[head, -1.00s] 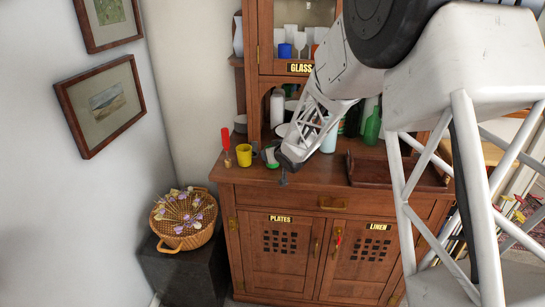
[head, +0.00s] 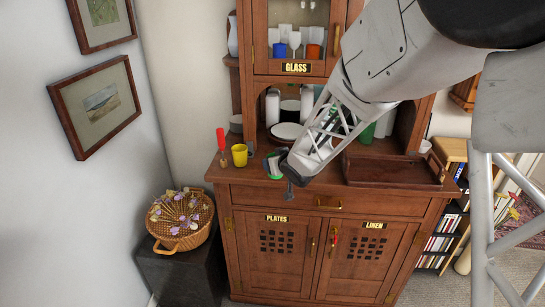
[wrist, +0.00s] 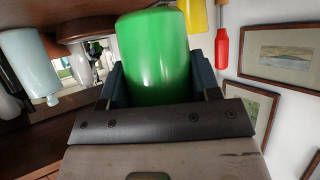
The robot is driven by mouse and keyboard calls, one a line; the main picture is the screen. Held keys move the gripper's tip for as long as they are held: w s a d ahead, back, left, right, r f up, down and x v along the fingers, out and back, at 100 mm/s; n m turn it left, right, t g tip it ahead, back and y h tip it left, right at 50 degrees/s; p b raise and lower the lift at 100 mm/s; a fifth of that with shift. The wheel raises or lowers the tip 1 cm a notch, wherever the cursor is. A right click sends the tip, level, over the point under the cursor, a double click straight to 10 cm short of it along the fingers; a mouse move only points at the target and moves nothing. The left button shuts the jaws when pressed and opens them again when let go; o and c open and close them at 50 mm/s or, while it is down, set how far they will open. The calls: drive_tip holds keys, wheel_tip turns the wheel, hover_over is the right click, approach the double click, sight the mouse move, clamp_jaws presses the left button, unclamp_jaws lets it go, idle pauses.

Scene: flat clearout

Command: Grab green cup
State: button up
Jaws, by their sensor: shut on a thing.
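The green cup (wrist: 152,55) fills the upper middle of the wrist view. My gripper (wrist: 158,78) is shut on it, with one dark finger on each side. In the head view, my gripper (head: 275,165) is at the front left of the cabinet's counter, and only a little green of the cup (head: 276,170) shows between the fingers. I cannot tell whether the cup touches the counter.
A yellow cup (head: 239,155) and a red-handled tool (head: 221,141) stand just left of my gripper. A brown tray (head: 385,170) lies to the right. Plates (head: 287,131) and bottles are behind. A wicker basket (head: 178,238) is at lower left.

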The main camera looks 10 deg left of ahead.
drive_tip(key=shift+s+d+r, duration=0.1)
drive_tip(key=shift+s+d, duration=0.15)
drive_tip(key=shift+s, duration=0.45)
drive_tip(key=shift+s+d+r, duration=0.1)
drive_tip(key=shift+s+d, duration=0.15)
drive_tip(key=shift+s, duration=0.45)
drive_tip(key=shift+s+d, duration=0.25)
drive_tip(key=shift+s, duration=0.45)
